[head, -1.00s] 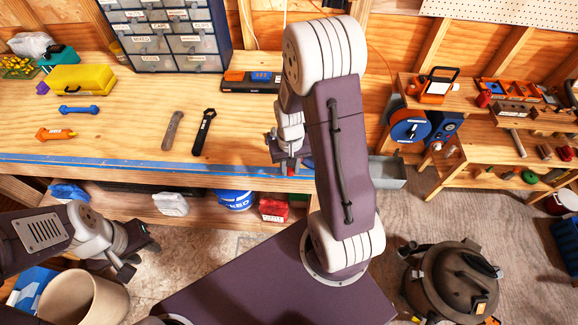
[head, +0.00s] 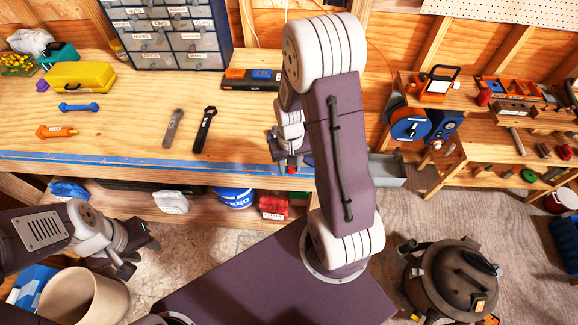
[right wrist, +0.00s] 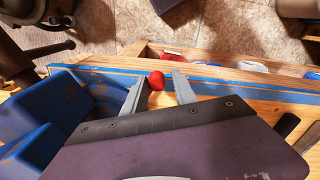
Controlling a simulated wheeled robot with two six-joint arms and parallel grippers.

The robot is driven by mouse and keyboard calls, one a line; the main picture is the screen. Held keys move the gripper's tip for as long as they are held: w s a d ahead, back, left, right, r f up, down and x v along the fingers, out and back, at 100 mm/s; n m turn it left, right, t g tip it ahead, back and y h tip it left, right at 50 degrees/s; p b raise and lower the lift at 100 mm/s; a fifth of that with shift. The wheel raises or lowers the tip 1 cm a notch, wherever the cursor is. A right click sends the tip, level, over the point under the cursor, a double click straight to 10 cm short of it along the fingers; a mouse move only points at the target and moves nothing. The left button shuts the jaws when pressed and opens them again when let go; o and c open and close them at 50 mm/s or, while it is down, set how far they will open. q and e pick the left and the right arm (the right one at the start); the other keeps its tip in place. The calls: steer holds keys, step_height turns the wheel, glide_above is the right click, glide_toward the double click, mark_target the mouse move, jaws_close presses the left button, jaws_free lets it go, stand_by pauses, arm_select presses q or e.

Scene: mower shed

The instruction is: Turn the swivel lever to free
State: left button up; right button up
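A red ball knob (right wrist: 156,80), apparently the end of the swivel lever, shows in the right wrist view; the rest of the lever is hidden. A blue vise-like body (right wrist: 90,95) stands to its left at the bench edge. My right gripper (right wrist: 158,90) is open, with one finger on each side of the knob; there is a gap to the right finger, and contact with the left one is unclear. In the head view my right gripper (head: 290,163) is at the bench's front edge, and my arm hides most of the vise. My left gripper (head: 138,255) is low, away from the bench; its opening is unclear.
The workbench (head: 130,130) carries a yellow case (head: 82,76), two dark hand tools (head: 204,130) and a drawer cabinet (head: 170,40). A grey tray (head: 388,170) is right of my arm. A shop vacuum (head: 450,280) stands on the floor at right.

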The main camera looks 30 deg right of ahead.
mark_target(290, 168)
steer(key=shift+s+f, duration=0.2)
steer(key=shift+s, duration=0.05)
stand_by(0.4)
step_height(290, 168, up, 9)
steer(key=shift+w+f, duration=0.15)
steer(key=shift+f, duration=0.05)
steer(key=shift+r, duration=0.45)
steer(key=shift+w, duration=0.1)
